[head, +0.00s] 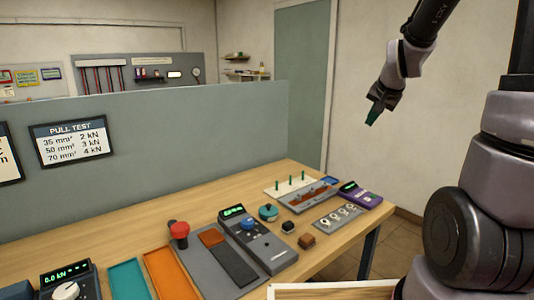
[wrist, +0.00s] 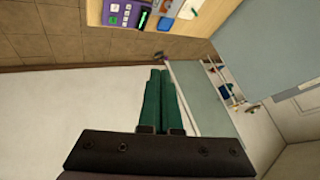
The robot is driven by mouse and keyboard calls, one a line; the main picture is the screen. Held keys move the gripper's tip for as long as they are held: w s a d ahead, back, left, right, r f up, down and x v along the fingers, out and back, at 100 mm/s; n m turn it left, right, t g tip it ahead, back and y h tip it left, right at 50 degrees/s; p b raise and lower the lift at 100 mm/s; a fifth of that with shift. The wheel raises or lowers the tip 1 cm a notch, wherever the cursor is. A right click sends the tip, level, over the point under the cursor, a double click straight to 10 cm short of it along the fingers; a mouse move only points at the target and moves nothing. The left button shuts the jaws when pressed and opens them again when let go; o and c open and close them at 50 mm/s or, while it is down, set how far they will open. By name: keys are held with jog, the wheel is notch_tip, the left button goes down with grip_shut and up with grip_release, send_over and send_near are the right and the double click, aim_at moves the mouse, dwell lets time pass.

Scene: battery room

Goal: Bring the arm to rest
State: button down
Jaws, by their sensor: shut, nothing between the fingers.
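My gripper (head: 372,116) hangs in the air at the upper right of the head view, in front of the pale wall and above the far right end of the bench. In the wrist view its two green fingers (wrist: 160,98) lie side by side, shut with nothing between them. My arm comes down from the top right and bends at the wrist. The gripper touches nothing.
The wooden bench (head: 141,245) carries a purple device (head: 360,195), a red knob (head: 179,231), a teal tray (head: 128,279) and an orange tray (head: 167,274). A grey partition (head: 200,140) stands behind it. Air around the gripper is clear.

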jog(key=s+a+r+n+y, duration=0.1)
jog(key=s+a+r, duration=0.2)
jog(key=s, duration=0.8)
jog(key=s+a+r+n+g+y, duration=0.1)
jog(key=s+a+r, duration=0.3)
jog(key=s, duration=0.8)
notch_tip(320, 180, up, 2)
jog(key=shift+s+r+n, duration=0.15)
jog(key=shift+s+n, duration=0.1)
jog(key=shift+n, duration=0.55)
jog(key=shift+d, duration=0.1)
